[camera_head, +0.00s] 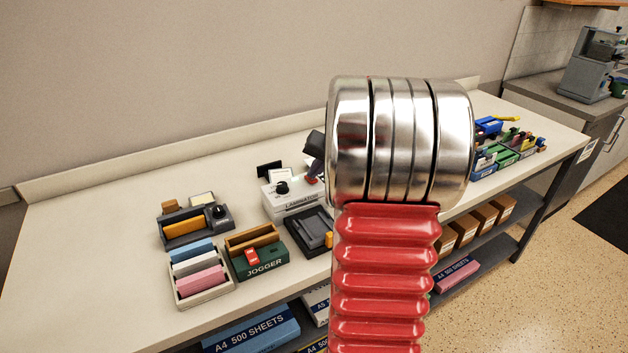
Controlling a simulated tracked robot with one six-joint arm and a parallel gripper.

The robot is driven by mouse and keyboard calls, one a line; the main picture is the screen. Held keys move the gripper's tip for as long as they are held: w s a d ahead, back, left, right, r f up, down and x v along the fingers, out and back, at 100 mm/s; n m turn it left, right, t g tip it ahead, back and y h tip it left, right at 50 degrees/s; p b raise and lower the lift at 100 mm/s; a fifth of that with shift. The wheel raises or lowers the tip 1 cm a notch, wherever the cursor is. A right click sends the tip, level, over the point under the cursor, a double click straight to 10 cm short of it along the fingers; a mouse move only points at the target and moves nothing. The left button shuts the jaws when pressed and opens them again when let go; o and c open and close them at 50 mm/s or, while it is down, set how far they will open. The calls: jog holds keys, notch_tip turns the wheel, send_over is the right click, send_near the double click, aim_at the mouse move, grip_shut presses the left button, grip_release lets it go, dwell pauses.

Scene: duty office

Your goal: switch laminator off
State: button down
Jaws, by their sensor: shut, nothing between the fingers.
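The white laminator (288,203) stands on the bench, left of my arm in the picture. Its front carries the label LAMINATOR and a round black knob (282,187) on a pale plate. My arm hides its right part.
A green jogger (261,262), a dark grey device (312,232), a tray of coloured paper (202,279) and a grey device with an orange block (193,225) stand nearby. Small items (502,150) fill the bench's right end. The bench's left end is clear.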

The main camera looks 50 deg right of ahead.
dwell(0.6)
jog(key=shift+w+r, duration=0.1)
jog(key=shift+r, duration=0.55)
jog(key=shift+w+d+r, duration=0.1)
jog(key=shift+w+r, duration=0.15)
jog(key=shift+r, duration=1)
jog(key=shift+w+d+r, duration=0.1)
jog(key=shift+w+r, duration=0.1)
jog(key=shift+r, duration=1)
jog(key=shift+a, duration=0.1)
